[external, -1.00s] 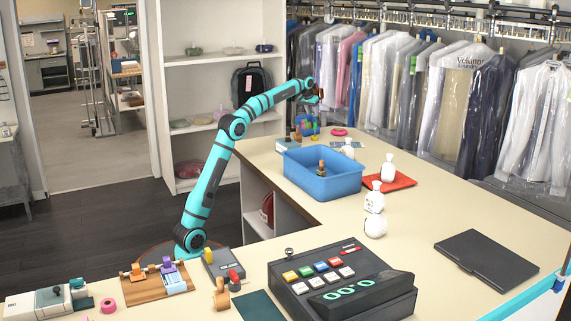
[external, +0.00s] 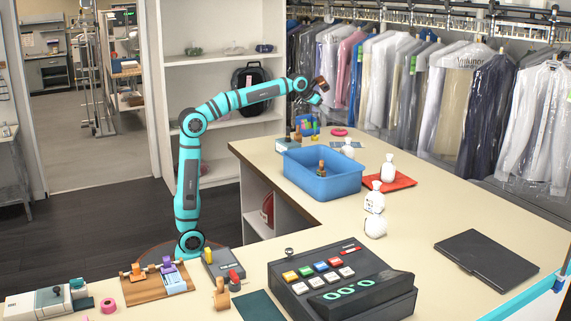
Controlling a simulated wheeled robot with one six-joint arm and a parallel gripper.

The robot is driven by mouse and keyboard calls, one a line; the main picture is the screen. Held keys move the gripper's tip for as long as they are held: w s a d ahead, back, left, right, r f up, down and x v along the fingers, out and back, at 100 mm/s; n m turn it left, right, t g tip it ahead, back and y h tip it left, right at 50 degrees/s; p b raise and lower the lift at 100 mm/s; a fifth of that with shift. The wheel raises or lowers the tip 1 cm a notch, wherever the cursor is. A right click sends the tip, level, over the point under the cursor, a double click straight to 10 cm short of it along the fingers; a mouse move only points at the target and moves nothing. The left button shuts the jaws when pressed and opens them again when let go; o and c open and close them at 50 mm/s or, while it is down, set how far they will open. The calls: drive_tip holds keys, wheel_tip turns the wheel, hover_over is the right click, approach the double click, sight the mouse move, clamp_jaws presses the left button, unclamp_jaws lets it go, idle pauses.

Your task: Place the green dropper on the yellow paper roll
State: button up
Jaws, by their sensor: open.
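My gripper (external: 321,91) is open, at the end of my raised arm, in the air above the far end of the counter. It is small here, and I see nothing held in it. A small blue holder (external: 309,126) with coloured bits, some green, stands on the counter below it. I cannot tell whether the green dropper is among these. A brown bottle with a dark top (external: 322,169) stands in the blue tub. I cannot make out the yellow paper roll.
The blue tub (external: 335,186) stands on the counter's far arm, beside a red tray (external: 402,182) and several white bottles (external: 374,200). A cash register (external: 340,290) and a black folder (external: 487,262) are nearer. Bagged garments hang behind. The counter's middle is clear.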

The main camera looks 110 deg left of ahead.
drive_tip(key=s+d+m+t, duration=0.2)
drive_tip(key=s+d+t, duration=0.1)
drive_tip(key=d, duration=1.2)
drive_tip(key=s+d+m+t, duration=0.2)
drive_tip(key=d+m+t, duration=0.1)
drive_tip(key=d, duration=1.2)
drive_tip(key=s+d+f+m+t+h, duration=0.2)
drive_tip(key=s+d+f, duration=0.3)
drive_tip(key=s+d, duration=0.4)
drive_tip(key=s+d+f+m+t+h, duration=0.2)
drive_tip(key=s+d+f+t+h, duration=0.1)
drive_tip(key=s+d, duration=0.6)
drive_tip(key=d+f+h, duration=0.1)
drive_tip(key=d, duration=0.1)
drive_tip(key=shift+d+f+m, duration=0.3)
drive_tip(key=shift+d+f, duration=0.05)
